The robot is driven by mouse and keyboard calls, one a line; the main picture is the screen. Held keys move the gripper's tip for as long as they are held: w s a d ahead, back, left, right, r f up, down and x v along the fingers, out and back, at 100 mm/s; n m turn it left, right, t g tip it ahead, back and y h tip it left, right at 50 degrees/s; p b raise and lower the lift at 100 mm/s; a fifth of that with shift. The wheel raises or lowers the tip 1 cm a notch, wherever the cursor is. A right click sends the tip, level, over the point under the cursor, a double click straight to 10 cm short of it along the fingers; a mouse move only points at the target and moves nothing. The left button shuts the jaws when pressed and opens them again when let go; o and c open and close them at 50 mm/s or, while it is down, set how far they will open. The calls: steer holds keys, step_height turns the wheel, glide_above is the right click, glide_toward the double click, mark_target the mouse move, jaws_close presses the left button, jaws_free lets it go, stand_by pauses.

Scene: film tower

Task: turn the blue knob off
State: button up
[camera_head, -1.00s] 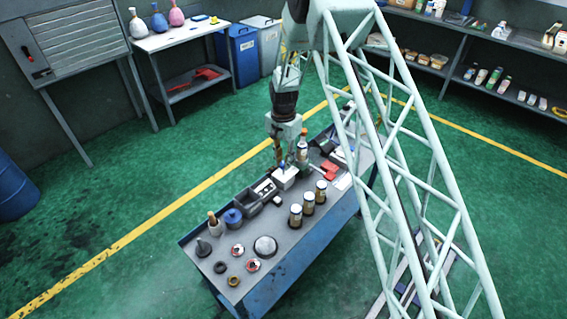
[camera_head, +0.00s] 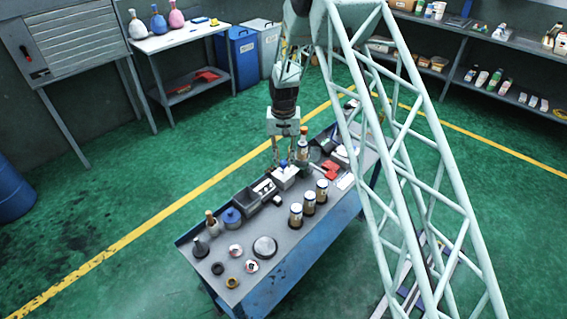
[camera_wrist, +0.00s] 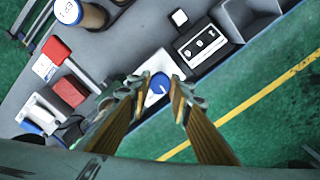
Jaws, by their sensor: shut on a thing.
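The blue knob (camera_wrist: 159,84) sits on top of a white box (camera_wrist: 158,66), with a white mark on its face. In the head view the knob (camera_head: 283,163) is small, on its white box (camera_head: 285,178) near the back edge of the bench. My gripper (camera_wrist: 158,90) comes down over the box with one finger on each side of the knob, shut on it. In the head view my gripper (camera_head: 283,158) points straight down at the knob. Exact finger contact is too small to tell there.
The bench (camera_head: 262,287) also holds a cassette-like device (camera_head: 264,188), a bottle (camera_head: 303,144) close beside my gripper, several jars (camera_head: 309,203) and a red block (camera_wrist: 70,91). My lattice column crosses the head view's right side. Green floor lies behind the bench.

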mark_target(284, 162)
steer(key=shift+n, duration=0.5)
steer(key=o, duration=0.9)
steer(key=shift+r, duration=0.1)
steer(key=shift+r, duration=5.9)
